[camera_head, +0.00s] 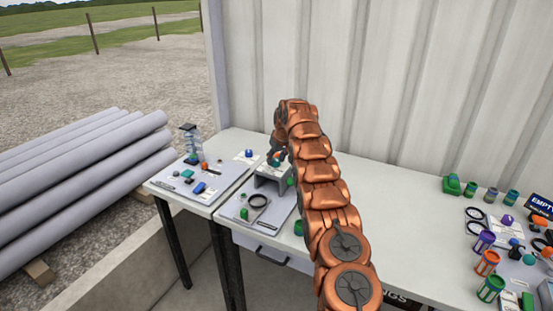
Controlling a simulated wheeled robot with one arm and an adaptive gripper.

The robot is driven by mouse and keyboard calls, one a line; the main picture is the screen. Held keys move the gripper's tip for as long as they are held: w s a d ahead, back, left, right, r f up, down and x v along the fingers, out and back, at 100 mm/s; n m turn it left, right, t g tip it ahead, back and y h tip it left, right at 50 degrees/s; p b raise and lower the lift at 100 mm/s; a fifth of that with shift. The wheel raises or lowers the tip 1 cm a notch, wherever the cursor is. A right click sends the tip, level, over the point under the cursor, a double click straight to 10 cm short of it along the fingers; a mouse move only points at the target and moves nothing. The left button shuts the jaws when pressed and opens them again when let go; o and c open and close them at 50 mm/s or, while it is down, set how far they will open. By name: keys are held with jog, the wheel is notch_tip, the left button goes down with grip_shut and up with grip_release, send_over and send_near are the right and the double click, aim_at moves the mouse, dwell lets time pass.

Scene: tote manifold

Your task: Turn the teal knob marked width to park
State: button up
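My copper arm reaches from the lower right toward the back of the middle table. My gripper (277,158) points down at the top of a grey raised block (272,180) on a light board. Small teal and red parts show at the fingertips, too small to tell apart from the gripper. I cannot tell whether the fingers are open or touch anything. A small teal part (187,173) lies on the left board. No marking reading width or park is legible, so I cannot tell which piece is the teal knob.
The left board (180,187) also holds a blue part (199,187) and a clear bottle-like stand (192,140). A black ring (257,201) lies in front of the block. Several coloured canisters stand at the right. A corrugated wall is behind; white tabletop (395,210) between is clear.

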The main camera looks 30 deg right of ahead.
jog(key=c, duration=0.7)
jog(key=shift+m, duration=0.3)
jog(key=shift+a+f, duration=0.1)
jog(key=m+h, duration=0.1)
jog(key=m, duration=0.1)
jog(key=m+h+b, duration=0.1)
jog(key=m, duration=0.2)
jog(key=shift+w+a+g, duration=0.1)
jog(key=shift+a+g, duration=0.05)
jog(key=shift+g, duration=0.25)
jog(key=shift+m+g+h+p, duration=0.5)
jog(key=shift+m+p, duration=0.3)
jog(key=shift+m, duration=1)
jog(key=shift+m+p, duration=0.4)
jog(key=o, duration=1.1)
